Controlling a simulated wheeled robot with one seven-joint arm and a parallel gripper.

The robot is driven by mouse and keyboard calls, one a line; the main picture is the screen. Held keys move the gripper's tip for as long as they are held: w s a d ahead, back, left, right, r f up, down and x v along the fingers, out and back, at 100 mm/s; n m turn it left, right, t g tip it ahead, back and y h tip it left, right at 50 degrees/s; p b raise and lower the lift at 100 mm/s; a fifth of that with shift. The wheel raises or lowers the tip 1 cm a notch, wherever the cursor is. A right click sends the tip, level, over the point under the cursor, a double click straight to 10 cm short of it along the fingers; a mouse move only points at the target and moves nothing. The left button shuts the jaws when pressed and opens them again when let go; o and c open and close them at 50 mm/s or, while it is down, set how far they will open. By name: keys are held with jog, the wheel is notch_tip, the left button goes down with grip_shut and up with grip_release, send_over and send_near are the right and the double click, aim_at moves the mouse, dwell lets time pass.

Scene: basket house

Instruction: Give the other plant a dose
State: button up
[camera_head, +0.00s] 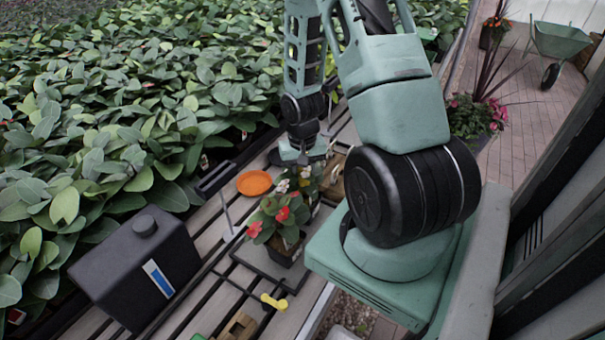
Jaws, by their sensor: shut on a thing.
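A potted plant with red flowers (280,215) stands in a dark pot on a dark tray (258,262) on the slatted bench. A second plant with small pale flowers (300,181) is just behind it, partly hidden. A black jug (137,268) with a round cap and a blue and white label stands at the left. My gripper (303,160) points down behind the pale-flowered plant. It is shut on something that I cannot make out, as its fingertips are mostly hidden.
An orange saucer (254,183) lies left of my gripper. A yellow item (273,301) and a wooden piece (238,327) lie near the front. Dense leafy plants (130,100) fill the left. A wheelbarrow (560,40) stands on the brick floor.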

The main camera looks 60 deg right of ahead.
jog(key=shift+r+p, duration=2.85)
jog(key=shift+r, duration=0.6)
jog(key=shift+f, duration=0.1)
